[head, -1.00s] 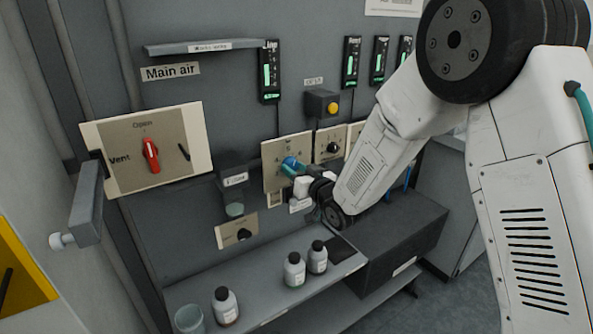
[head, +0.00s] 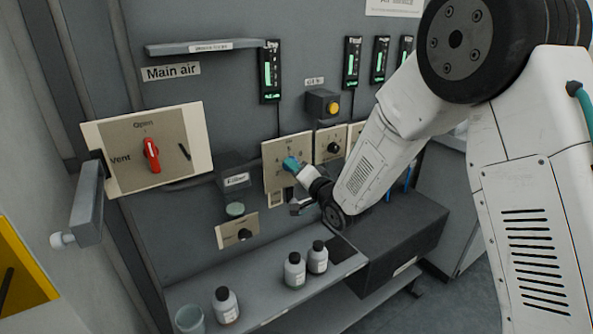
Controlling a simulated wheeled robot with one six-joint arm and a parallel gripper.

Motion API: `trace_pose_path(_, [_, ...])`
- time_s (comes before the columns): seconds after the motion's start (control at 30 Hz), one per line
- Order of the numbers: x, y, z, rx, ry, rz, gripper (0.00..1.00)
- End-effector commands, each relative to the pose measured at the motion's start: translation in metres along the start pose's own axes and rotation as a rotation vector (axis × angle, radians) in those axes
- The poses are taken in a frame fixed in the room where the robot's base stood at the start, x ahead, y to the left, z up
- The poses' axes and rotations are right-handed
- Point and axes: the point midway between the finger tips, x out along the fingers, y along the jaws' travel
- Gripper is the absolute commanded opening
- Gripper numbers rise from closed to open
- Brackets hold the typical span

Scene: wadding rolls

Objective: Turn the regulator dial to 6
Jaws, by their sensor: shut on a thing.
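The regulator dial's cream plate (head: 272,154) is on the grey panel at the middle of the head view. It bears small marks that are too small to read. My gripper (head: 291,164), with teal fingertips, is at the plate and shut on the dial's knob. The fingers hide the knob and its pointer, so I cannot tell the setting.
A red-handled valve plate (head: 120,140) is at the left, under a "Main air" label (head: 171,72). Other dial plates (head: 331,143) stand close on the right. Bottles (head: 295,270) and a cup (head: 189,319) stand on the shelf (head: 262,287) below.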

Motion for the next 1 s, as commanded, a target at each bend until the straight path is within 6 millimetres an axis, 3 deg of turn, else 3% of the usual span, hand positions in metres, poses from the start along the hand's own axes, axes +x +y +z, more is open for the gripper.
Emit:
trace_pose_path(0.73, [-0.0005,0.0014,-0.0015,0.089,0.003,0.003,0.14])
trace_pose_path(0.77, [-0.0005,0.0014,-0.0015,0.088,0.004,0.003,0.42])
trace_pose_path(0.8, [-0.0005,0.0014,-0.0014,0.088,0.003,0.003,0.53])
trace_pose_path(0.83, [-0.0004,0.0012,-0.0012,0.088,0.003,0.003,0.58])
trace_pose_path(1.0, [0.0002,-0.0001,0.0004,0.087,0.000,0.001,0.58])
